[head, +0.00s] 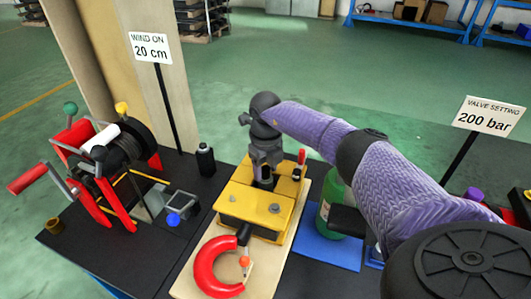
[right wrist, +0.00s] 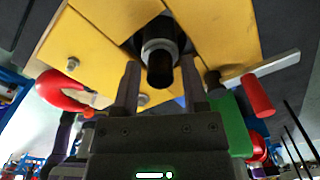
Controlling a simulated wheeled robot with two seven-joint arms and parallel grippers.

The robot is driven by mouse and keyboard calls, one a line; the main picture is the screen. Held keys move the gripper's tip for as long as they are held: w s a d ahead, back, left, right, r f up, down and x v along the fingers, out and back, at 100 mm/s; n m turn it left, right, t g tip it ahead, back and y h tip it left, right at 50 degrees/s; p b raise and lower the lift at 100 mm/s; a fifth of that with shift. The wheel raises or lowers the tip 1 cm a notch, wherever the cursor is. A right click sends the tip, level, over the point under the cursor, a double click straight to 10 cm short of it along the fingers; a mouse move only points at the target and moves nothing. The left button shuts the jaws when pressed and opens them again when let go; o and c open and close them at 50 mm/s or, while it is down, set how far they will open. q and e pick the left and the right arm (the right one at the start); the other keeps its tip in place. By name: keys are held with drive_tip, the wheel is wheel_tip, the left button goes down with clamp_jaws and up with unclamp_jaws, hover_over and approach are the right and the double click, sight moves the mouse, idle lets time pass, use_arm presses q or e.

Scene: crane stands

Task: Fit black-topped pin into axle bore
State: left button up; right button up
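A dark cylinder with a grey collar, which looks like the black-topped pin (right wrist: 160,68), stands at the dark opening in the yellow block (right wrist: 224,30). I take this opening for the axle bore; how deep the pin sits is hidden. In the head view the yellow block (head: 240,208) lies on a pale board, with a red hook (head: 207,268) in front. My right gripper (head: 264,172) points down over the block. In the right wrist view its fingers (right wrist: 160,80) are apart on either side of the pin, with gaps showing. My left gripper is not in view.
A red winch (head: 110,165) and a black bottle (head: 205,160) stand left. A red-handled lever (head: 300,162) is close behind the block. A green bottle (head: 332,207) on a blue mat (head: 325,248) is to its right, partly behind my right arm.

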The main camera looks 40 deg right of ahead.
drive_tip(key=shift+o, duration=0.9)
drive_tip(key=shift+r, duration=0.15)
wheel_tip(320, 180, up, 5)
drive_tip(key=p, duration=0.4)
